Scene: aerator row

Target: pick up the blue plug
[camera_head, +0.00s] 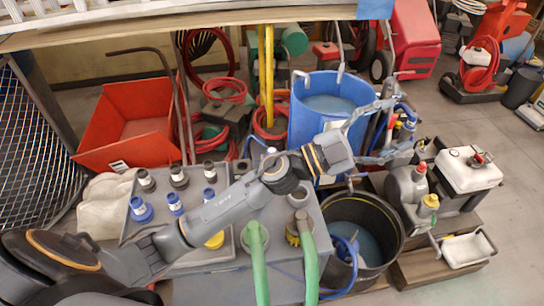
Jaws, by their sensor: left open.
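Three blue plugs stand upright in a row on the grey tray at the left: a left one (141,210), a middle one (175,204) and a right one (208,194). I cannot tell which one the task means. My left arm passes in front of the tray, close below the blue row in the picture. My left gripper (401,126) is open and empty, well to the right of the plugs, in front of the blue barrel's right side. My right gripper is out of view.
Several black plugs (179,177) stand behind the blue ones. A yellow plug (215,240) is partly hidden by my arm. Green hoses (258,262) rise at the front.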

